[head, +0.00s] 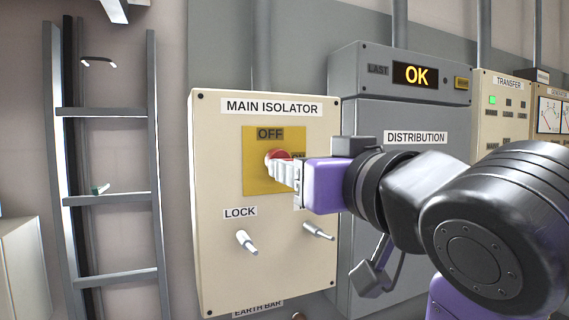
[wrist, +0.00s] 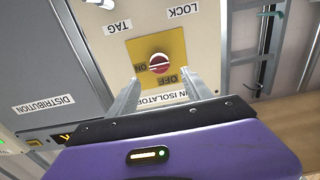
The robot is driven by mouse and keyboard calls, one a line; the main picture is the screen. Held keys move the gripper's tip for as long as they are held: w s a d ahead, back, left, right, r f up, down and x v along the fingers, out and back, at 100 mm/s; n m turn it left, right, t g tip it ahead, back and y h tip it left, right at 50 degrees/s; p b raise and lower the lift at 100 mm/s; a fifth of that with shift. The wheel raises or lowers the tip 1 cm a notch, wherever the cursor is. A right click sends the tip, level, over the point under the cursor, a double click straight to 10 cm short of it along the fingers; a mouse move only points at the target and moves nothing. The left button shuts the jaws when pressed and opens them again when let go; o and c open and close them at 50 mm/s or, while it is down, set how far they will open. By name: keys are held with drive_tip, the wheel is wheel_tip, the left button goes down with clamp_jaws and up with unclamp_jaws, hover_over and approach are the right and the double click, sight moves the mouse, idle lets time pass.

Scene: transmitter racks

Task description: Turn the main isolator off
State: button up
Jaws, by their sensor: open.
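The main isolator is a cream box (head: 218,190) with a yellow plate (head: 254,185) marked OFF at the top and ON at the right. A round red knob (head: 279,154) sits on the plate, partly hidden by my fingers in the head view. In the wrist view the knob (wrist: 159,62) shows whole, with a pale bar lying roughly along the line towards ON. My gripper (head: 283,170) is open in front of the plate. In the wrist view its fingertips (wrist: 162,80) are spread to either side of the knob; I cannot tell whether they touch it.
Two metal pegs stick out below the plate, one under the LOCK label (head: 247,243) and one to its right (head: 318,231). A grey distribution cabinet (head: 410,122) with an OK display stands to the right. A ladder (head: 108,196) stands at the left.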

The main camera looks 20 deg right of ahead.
drive_tip(key=w+p, duration=0.1)
drive_tip(key=p, duration=0.2)
drive_tip(key=w+p, duration=0.1)
drive_tip(key=p, duration=0.3)
drive_tip(key=shift+d+r, duration=0.1)
drive_tip(key=shift+d, duration=0.1)
drive_tip(key=p, duration=0.6)
drive_tip(key=shift+w+a, duration=0.2)
drive_tip(key=shift+w, duration=0.05)
drive_tip(key=shift+w+f+p, duration=0.2)
drive_tip(key=shift+w+p, duration=0.2)
drive_tip(key=shift+w, duration=2.25)
clamp_jaws()
